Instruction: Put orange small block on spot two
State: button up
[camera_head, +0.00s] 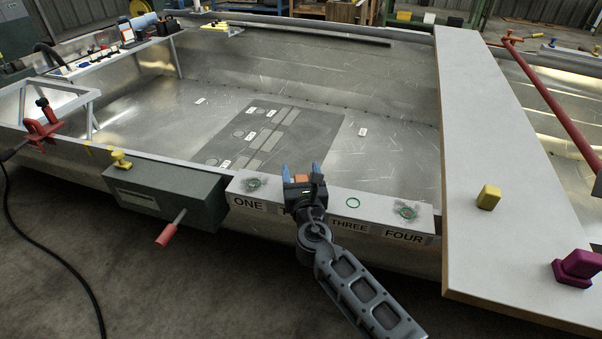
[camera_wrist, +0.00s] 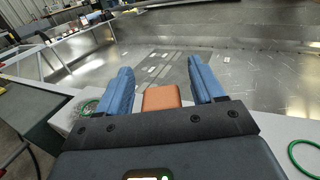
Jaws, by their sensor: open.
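The orange small block (camera_head: 301,178) shows between my gripper's (camera_head: 302,173) blue fingers at the white ledge (camera_head: 330,198). In the wrist view the orange block (camera_wrist: 161,97) lies between the fingers of my gripper (camera_wrist: 160,76), with a gap on each side. The gripper is open, low over the ledge between the ONE and THREE labels. Spot two and most of its label are hidden behind the gripper, so I cannot see how the block sits on the spot's ring.
Green rings mark spot one (camera_head: 254,183), spot three (camera_head: 352,203) and spot four (camera_head: 407,212), all without blocks. A grey-green box (camera_head: 165,190) adjoins the ledge at left. A white board (camera_head: 510,170) at right bears a yellow block (camera_head: 488,197) and a magenta block (camera_head: 577,267).

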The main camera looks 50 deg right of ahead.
jog(key=v, duration=1.2)
jog(key=shift+a, duration=0.1)
jog(key=s+a+f+m+y, duration=0.3)
jog(key=s+a+m+y, duration=0.15)
jog(key=s, duration=0.35)
jog(key=s+a+f+m+y, duration=0.2)
jog(key=s+a+m+y, duration=0.1)
jog(key=s+a+m, duration=0.4)
jog(key=s+a+r+m+y, duration=0.2)
jog(key=s+r+m, duration=0.5)
jog(key=m, duration=0.1)
jog(key=s+a+r+m+t+y, duration=0.1)
jog(key=s+r+m+y, duration=0.1)
jog(key=s+r+m, duration=0.5)
jog(key=shift+s+a+r+m, duration=0.2)
jog(key=shift+a+r+m, duration=0.2)
jog(key=shift+r+m, duration=0.25)
jog(key=shift+y, duration=0.25)
